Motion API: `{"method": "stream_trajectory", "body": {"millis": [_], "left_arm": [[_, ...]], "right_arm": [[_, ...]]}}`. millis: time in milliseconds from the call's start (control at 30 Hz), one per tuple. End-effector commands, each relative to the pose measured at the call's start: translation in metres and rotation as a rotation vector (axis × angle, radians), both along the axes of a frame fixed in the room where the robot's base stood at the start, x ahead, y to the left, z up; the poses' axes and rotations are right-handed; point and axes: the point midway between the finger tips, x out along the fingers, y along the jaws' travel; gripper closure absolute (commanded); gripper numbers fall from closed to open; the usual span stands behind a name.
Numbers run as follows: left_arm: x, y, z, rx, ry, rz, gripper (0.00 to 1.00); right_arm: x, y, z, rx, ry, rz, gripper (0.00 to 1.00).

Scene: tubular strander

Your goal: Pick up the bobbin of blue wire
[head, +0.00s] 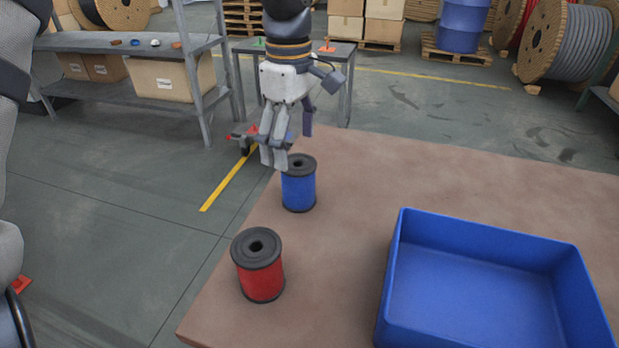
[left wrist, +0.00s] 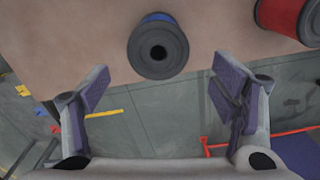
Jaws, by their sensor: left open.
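The bobbin of blue wire (head: 299,188) stands upright near the left edge of the brown table, with black flanges and a hole in its top. In the left wrist view the blue bobbin (left wrist: 158,48) is seen from above, beyond the fingertips and roughly centred between them. A bobbin of red wire (head: 261,272) stands upright closer to me; it also shows at the top right of the left wrist view (left wrist: 290,18). My left gripper (head: 289,148) is open and empty, pointing down, above and just behind the blue bobbin. My right gripper is not in view.
A blue open bin (head: 393,275) stands on the table (head: 345,200) to the right and looks empty. A grey shelf (head: 110,42) with cardboard boxes is at the back left. The table's far part is clear.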

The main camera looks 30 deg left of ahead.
Motion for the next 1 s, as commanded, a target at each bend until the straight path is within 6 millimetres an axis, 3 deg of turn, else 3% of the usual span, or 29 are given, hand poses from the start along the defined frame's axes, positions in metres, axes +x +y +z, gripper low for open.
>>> {"method": "stream_trajectory", "body": {"millis": [33,433,700,767,1000], "left_arm": [[-0.001,-0.001,-0.014,-0.002,0.008,-0.002,0.21],[0.001,-0.009,-0.078,-0.002,0.005,-0.002,0.21],[0.001,-0.009,-0.083,-0.001,-0.002,-0.002,0.21],[0.001,-0.009,-0.083,-0.001,-0.002,-0.002,0.30],[0.001,-0.009,-0.083,-0.001,-0.001,-0.002,0.84]], "right_arm": [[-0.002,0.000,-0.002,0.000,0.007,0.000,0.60],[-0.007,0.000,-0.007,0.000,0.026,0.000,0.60],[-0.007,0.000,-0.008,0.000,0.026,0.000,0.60],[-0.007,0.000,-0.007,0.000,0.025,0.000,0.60],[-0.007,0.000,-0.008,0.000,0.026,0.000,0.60]]}}
